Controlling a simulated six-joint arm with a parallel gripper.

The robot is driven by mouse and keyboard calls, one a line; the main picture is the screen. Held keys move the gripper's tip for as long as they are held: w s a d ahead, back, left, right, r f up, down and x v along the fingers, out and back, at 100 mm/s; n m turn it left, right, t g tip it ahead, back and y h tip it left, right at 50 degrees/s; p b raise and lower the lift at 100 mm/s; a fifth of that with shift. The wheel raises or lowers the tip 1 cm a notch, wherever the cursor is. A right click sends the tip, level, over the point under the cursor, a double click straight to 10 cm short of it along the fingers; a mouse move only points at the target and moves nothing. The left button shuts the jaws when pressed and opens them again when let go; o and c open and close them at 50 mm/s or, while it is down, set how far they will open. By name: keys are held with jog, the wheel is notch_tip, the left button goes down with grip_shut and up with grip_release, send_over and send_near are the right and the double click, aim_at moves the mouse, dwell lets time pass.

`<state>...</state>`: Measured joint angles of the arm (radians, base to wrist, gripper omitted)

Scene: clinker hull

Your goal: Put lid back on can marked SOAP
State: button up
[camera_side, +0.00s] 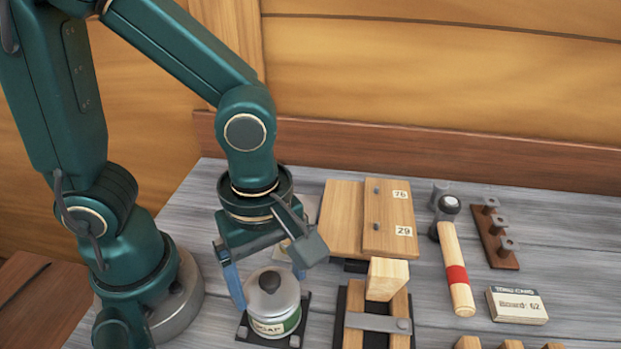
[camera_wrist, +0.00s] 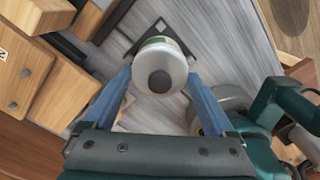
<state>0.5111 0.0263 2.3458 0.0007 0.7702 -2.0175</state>
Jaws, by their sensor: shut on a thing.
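The can marked SOAP (camera_side: 272,326), white with a green label band, stands upright on a dark square base (camera_side: 244,333) at the front of the bench. Its pale domed lid (camera_side: 287,297) with a dark round knob is over the can's mouth, level as far as I see. I cannot tell whether a thin gap is left under it. My gripper (camera_side: 270,288) points down with its blue fingers on opposite sides of the lid, shut on it. In the wrist view the lid (camera_wrist: 143,80) is between the fingertips of my gripper (camera_wrist: 159,78) and hides most of the can.
Right of the can is a wooden block in a clamp fixture (camera_side: 380,323). Behind are wooden drawers marked 76 and 29 (camera_side: 388,222). Farther right lie a mallet (camera_side: 457,270), a peg rack (camera_side: 495,238) and a labelled card box (camera_side: 517,305).

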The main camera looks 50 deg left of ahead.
dwell(0.4)
jog(key=o, duration=1)
jog(key=shift+r, duration=3.5)
grip_shut()
jog(key=shift+f, duration=0.15)
